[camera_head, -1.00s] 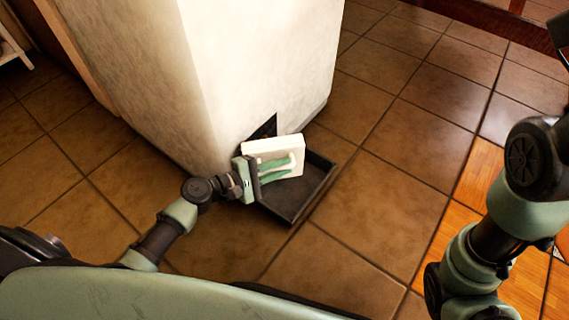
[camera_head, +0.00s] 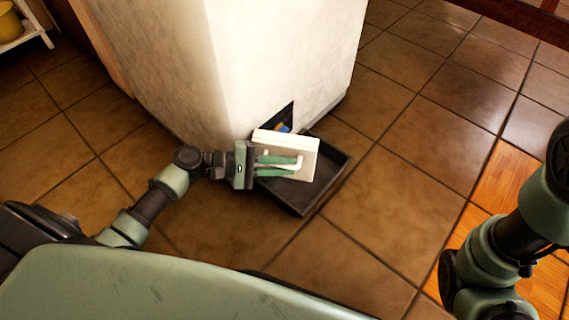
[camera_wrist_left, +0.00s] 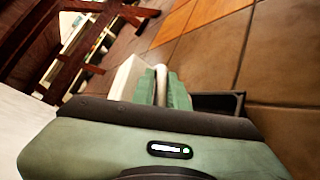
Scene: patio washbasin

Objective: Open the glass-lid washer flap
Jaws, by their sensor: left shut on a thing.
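The white washer flap (camera_head: 286,142) stands out from the front of the pale washer body (camera_head: 270,60), tilted outward over a dark tray (camera_head: 325,182). Part of a dark opening (camera_head: 283,117) shows behind it, with something blue and orange inside. My left gripper (camera_head: 296,168) is shut on the flap's white handle. In the left wrist view the handle (camera_wrist_left: 161,84) runs between the two green fingers, with the flap (camera_wrist_left: 126,76) beside them. Of my right side, only arm links show at the right edge; that gripper is out of view.
Brown floor tiles (camera_head: 400,210) lie clear to the right of the tray. A wooden slatted patch (camera_head: 487,180) is at the right. A white shelf (camera_head: 30,38) with a yellow pot (camera_head: 10,22) stands at the upper left.

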